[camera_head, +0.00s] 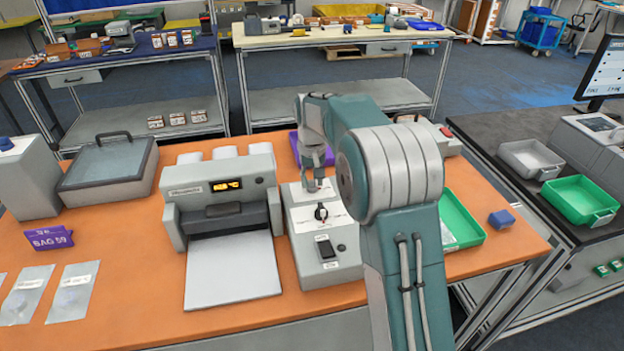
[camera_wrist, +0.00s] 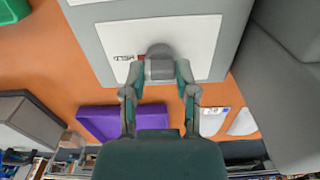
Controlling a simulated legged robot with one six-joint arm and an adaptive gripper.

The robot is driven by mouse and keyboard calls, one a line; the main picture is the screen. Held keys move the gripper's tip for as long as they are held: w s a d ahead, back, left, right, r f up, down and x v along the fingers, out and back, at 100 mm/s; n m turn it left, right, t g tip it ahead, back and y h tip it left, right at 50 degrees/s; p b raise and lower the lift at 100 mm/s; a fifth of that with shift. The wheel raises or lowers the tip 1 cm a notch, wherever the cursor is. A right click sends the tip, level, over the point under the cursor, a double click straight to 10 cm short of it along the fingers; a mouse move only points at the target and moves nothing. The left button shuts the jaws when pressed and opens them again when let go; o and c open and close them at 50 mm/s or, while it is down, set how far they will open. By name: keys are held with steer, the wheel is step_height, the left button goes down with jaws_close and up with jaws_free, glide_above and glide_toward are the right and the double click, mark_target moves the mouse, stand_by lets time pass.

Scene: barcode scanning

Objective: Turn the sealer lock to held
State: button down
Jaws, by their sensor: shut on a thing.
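The sealer (camera_head: 222,195) is a grey machine with a small lit display and a pale tray in front. Beside it stands a grey control box (camera_head: 345,262) with a black dial and a dark switch on top. My gripper (camera_head: 317,184) points down at the rear part of this box. In the wrist view my gripper (camera_wrist: 160,80) is shut on a grey lock knob (camera_wrist: 160,50), one finger on each side. The knob sits on a white plate (camera_wrist: 195,38) with a "HELD" label and a red mark, partly hidden by the knob. The knob's exact angle is unclear.
A purple tray (camera_wrist: 98,122) lies behind the box. A green tray (camera_head: 461,222) and a small blue block (camera_head: 501,220) lie to the right. A lidded grey bin (camera_head: 108,170) and flat bags (camera_head: 72,292) are at the left. The orange front strip is clear.

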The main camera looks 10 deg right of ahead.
mark_target(311, 180)
steer(key=shift+f, duration=0.15)
steer(key=shift+c, duration=1.9)
jaws_free()
steer(key=shift+a, duration=0.1)
step_height(311, 180, up, 12)
